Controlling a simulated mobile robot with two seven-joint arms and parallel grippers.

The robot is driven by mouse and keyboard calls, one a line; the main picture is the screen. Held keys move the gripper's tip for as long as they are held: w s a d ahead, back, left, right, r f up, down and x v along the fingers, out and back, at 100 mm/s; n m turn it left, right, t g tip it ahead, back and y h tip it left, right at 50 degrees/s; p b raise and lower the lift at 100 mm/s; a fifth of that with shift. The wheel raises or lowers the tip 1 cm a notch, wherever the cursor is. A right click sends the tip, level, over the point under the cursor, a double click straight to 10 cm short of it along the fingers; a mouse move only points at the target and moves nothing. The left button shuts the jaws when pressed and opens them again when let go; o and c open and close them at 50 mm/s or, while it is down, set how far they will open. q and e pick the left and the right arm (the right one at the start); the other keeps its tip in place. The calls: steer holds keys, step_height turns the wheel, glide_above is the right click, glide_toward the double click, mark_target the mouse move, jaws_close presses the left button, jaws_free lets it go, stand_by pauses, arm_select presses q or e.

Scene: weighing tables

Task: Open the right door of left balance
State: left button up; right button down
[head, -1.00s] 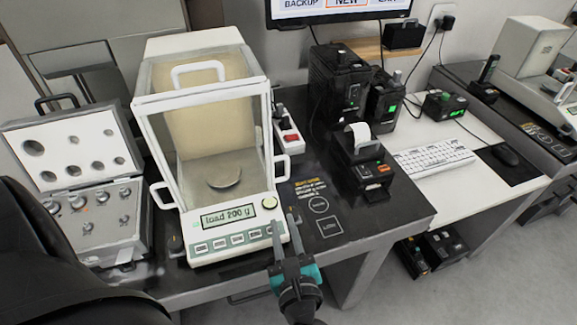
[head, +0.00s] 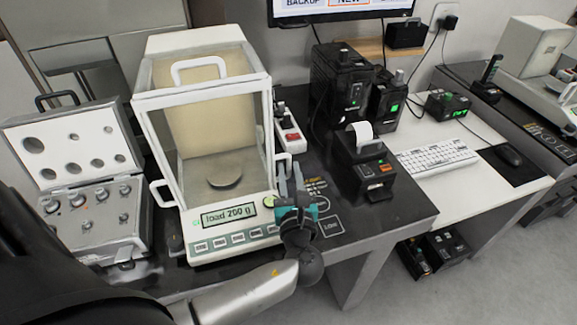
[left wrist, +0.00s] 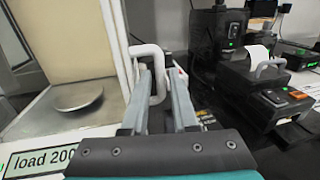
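The left balance (head: 215,213) is a white-framed glass case with a round pan inside, and its display reads "load 200 g". Its right door has a white loop handle (head: 284,166), which also shows in the left wrist view as a white loop (left wrist: 150,58). The door looks closed. My left gripper (head: 291,178) is at the handle, right of the balance's front. In the left wrist view its two grey fingers (left wrist: 164,84) are apart, with the handle between or just beyond their tips; contact is not clear. My right gripper is not in view.
An open case of weights (head: 95,200) stands left of the balance. A black label printer (head: 365,172) stands right of the gripper, with black boxes behind it. A keyboard (head: 436,157) lies on the white desk. The dark table has some free room beside the balance.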

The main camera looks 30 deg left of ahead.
arm_select(q)
steer(key=shift+x, duration=1.1)
jaws_close()
stand_by(0.7)
